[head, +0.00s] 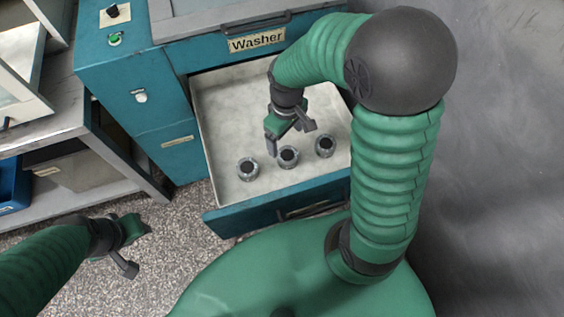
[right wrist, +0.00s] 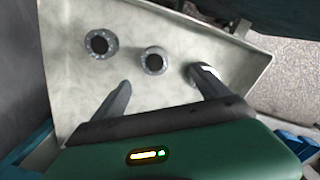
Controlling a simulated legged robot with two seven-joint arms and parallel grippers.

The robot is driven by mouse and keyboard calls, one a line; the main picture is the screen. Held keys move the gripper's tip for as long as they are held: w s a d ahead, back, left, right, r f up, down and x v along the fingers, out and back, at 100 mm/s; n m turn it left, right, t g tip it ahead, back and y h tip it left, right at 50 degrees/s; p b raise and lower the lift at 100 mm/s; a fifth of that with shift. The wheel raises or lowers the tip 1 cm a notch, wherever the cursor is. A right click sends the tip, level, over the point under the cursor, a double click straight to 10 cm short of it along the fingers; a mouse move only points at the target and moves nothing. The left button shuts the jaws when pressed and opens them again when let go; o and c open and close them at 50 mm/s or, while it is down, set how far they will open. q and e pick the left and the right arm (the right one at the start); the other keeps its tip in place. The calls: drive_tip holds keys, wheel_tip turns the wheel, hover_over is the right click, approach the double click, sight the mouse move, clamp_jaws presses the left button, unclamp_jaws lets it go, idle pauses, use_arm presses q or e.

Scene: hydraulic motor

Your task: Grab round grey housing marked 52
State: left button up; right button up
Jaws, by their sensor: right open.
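Three round grey housings with dark centres stand in a row in the pale washer drawer: a left one (head: 247,169), a middle one (head: 288,157) and a right one (head: 325,146). The marking 52 is not readable on any of them. My right gripper (head: 286,133) is open and empty, pointing down just above the row near the middle housing. In the right wrist view its fingers (right wrist: 163,93) are spread, with one fingertip overlapping the rightmost housing (right wrist: 202,72); the other two housings (right wrist: 101,43) (right wrist: 154,60) are clear of the fingers. My left gripper (head: 130,248) hangs over the floor, away from the drawer.
The open drawer (head: 222,120) has raised walls around the housings and a teal front (head: 265,212). The Washer label (head: 257,39) is on the teal machine above it. A grey shelf (head: 90,120) stands at left. The drawer floor behind the housings is clear.

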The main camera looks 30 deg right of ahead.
sight(288, 154)
drive_tip(key=f, duration=0.2)
drive_tip(key=d+f+b, duration=0.1)
drive_tip(key=f, duration=0.2)
drive_tip(key=d+f+b, duration=0.1)
drive_tip(key=f, duration=0.2)
drive_tip(key=shift+w+f, duration=0.2)
drive_tip(key=shift+f, duration=0.05)
drive_tip(key=shift+a+f, duration=0.15)
drive_tip(key=shift+a, duration=0.05)
drive_tip(key=f, duration=0.1)
drive_tip(key=f+b, duration=0.1)
drive_tip(key=f, duration=0.1)
drive_tip(key=f+b, duration=0.1)
drive_tip(key=shift+w+a+f, duration=0.2)
drive_tip(key=shift+a+f, duration=0.1)
drive_tip(key=shift+f, duration=0.1)
drive_tip(key=shift+d, duration=0.35)
drive_tip(key=shift+c, duration=1)
drive_tip(key=shift+a+r, duration=0.1)
drive_tip(key=shift+a, duration=0.15)
drive_tip(key=c, duration=1)
use_arm(q)
drive_tip(key=f, duration=0.2)
drive_tip(key=d+f, duration=0.1)
drive_tip(key=f, duration=0.1)
drive_tip(key=shift+w+d+f, duration=0.15)
drive_tip(key=shift+f, duration=0.2)
use_arm(e)
drive_tip(key=shift+d, duration=0.15)
clamp_jaws()
